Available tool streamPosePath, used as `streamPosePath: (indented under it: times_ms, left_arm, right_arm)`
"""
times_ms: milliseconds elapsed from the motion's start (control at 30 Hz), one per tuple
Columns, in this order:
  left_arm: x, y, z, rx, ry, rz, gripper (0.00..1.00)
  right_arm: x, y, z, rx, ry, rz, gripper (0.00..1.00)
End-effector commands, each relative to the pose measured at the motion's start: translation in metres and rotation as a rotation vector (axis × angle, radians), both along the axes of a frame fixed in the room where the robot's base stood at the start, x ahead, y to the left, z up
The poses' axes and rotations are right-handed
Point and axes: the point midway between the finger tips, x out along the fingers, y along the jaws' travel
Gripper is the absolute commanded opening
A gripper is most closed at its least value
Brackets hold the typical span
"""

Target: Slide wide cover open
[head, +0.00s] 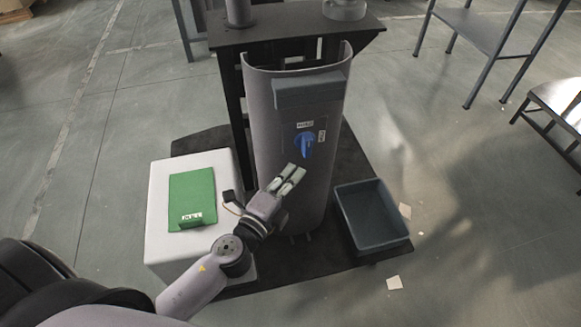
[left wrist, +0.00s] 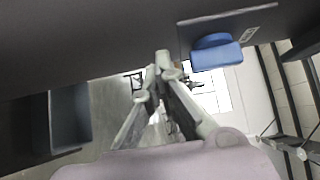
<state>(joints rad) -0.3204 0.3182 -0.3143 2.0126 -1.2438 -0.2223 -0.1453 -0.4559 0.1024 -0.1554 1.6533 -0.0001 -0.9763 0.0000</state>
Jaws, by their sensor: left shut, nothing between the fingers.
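The wide grey curved cover (head: 272,120) stands upright on the front of the dark column. A grey block-like ledge (head: 310,91) crosses its upper part. A blue knob (head: 304,144) sits below that, between small labels. My left gripper (head: 294,173) is shut and empty, just below the knob in the head view. In the left wrist view the gripper (left wrist: 164,62) points toward the cover's dark surface (left wrist: 100,45), with the blue knob (left wrist: 216,53) to its right. Whether the fingertips touch the cover is unclear. My right gripper is not in view.
A white box (head: 160,215) with a green panel (head: 192,197) on top stands at the left. A grey open bin (head: 371,217) sits at the right on the dark base. A table (head: 478,28) and a bench (head: 556,100) stand farther right; open floor lies between.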

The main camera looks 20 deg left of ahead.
Motion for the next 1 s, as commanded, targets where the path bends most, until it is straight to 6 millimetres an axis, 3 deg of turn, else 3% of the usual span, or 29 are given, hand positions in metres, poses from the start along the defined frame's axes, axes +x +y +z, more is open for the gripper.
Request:
streamPosePath:
  times_ms: [167, 533, 700, 1000]
  left_arm:
    - [0.01, 0.007, 0.0, 0.0, 0.001, 0.0, 0.0]
    - [0.012, 0.008, 0.0, -0.001, 0.0, 0.0, 0.0]
    - [0.024, 0.016, 0.0, -0.001, -0.001, 0.002, 0.0]
    - [0.023, 0.016, 0.0, -0.001, 0.0, 0.0, 0.0]
  right_arm:
    - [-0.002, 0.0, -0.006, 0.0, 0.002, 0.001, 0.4]
    - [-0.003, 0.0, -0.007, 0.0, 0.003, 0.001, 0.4]
    - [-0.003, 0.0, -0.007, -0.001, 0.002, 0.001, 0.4]
    - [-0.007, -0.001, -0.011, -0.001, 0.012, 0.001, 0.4]
